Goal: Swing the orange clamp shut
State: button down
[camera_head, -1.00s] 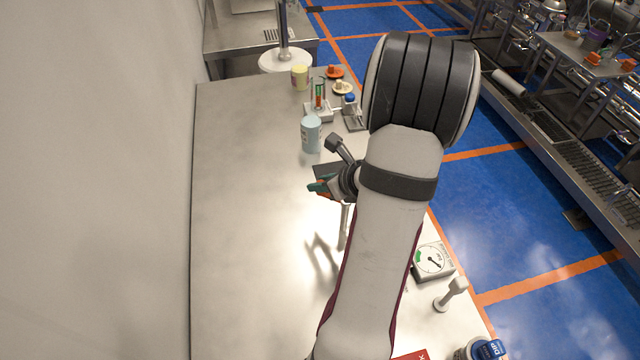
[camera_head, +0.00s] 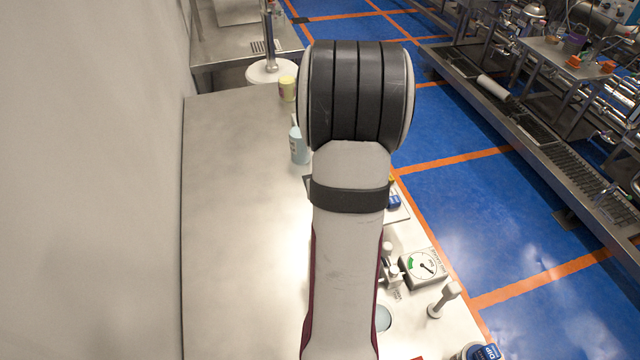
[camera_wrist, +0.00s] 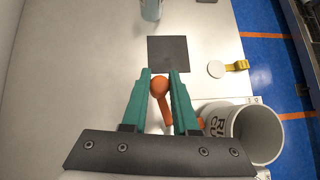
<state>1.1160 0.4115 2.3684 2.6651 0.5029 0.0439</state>
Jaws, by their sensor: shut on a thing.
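The orange clamp (camera_wrist: 164,101) shows in the wrist view as an arm with a round knob at its far end. My gripper (camera_wrist: 161,73) has its green fingers on either side of this arm and is shut on it, with the knob between the fingers. The clamp's lower part and base are hidden behind my gripper's dark front plate. In the head view my own arm covers both the clamp and my gripper, so the clamp's angle cannot be told there.
A white cup (camera_wrist: 261,136) stands close right of my gripper. A dark square mat (camera_wrist: 169,53) lies ahead, with a pale blue bottle (camera_head: 298,146) beyond. A dial gauge (camera_head: 423,267) stands near the bench's right edge. The bench's left side (camera_head: 235,220) is clear.

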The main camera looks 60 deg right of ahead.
jog(key=shift+d+r, duration=0.1)
dwell(0.4)
jog(key=c, duration=0.7)
grip_release()
